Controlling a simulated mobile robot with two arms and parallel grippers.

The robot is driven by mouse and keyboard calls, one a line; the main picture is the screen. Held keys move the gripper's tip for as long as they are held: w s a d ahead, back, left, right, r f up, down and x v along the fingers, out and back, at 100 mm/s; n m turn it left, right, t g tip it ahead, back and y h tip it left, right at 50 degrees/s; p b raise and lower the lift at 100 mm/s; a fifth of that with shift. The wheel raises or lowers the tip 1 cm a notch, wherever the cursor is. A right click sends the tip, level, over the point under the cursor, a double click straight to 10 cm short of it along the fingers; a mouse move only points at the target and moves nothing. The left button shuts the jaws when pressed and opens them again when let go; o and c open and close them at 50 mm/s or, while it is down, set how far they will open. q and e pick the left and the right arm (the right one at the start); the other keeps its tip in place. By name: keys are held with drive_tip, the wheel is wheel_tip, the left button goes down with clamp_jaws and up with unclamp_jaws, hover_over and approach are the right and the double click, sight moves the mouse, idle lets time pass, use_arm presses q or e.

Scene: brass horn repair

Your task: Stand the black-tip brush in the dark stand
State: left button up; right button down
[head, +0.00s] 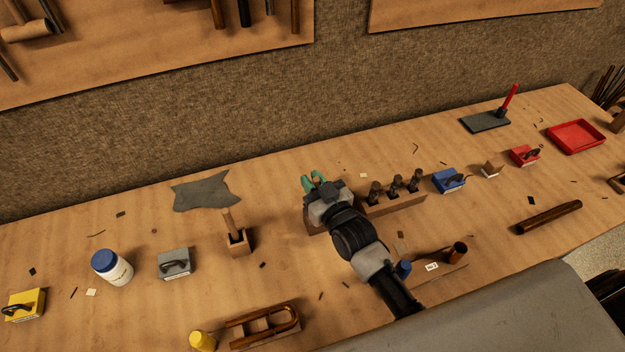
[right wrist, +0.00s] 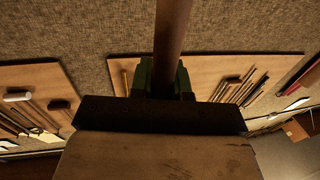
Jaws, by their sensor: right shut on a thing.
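My right gripper (head: 314,184), with green fingertips, reaches across the middle of the bench and is shut on a brown rod. The rod (right wrist: 172,45) stands up between the green fingers in the right wrist view and runs out of the top of the picture. I take it for the brush; its tip is not seen, and it barely shows in the head view. A dark brown block (head: 314,227), likely the dark stand, is partly hidden under the gripper. Whether the rod touches it cannot be told. My left gripper is not in view.
A wooden block (head: 239,245) with a handle upright stands to the left. A long rack (head: 398,206) with several dark pieces is close on the right. A blue-lidded jar (head: 112,267) and grey box (head: 175,264) stand further left. A grey cloth (head: 205,191) lies behind.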

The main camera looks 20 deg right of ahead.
drive_tip(key=shift+f, duration=0.15)
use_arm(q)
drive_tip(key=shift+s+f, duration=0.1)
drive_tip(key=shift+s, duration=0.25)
use_arm(e)
drive_tip(key=c, duration=1.1)
unclamp_jaws()
use_arm(q)
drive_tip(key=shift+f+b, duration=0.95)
drive_tip(key=shift+b, duration=0.1)
use_arm(e)
drive_tip(key=v, duration=1.2)
drive_tip(key=shift+r, duration=0.25)
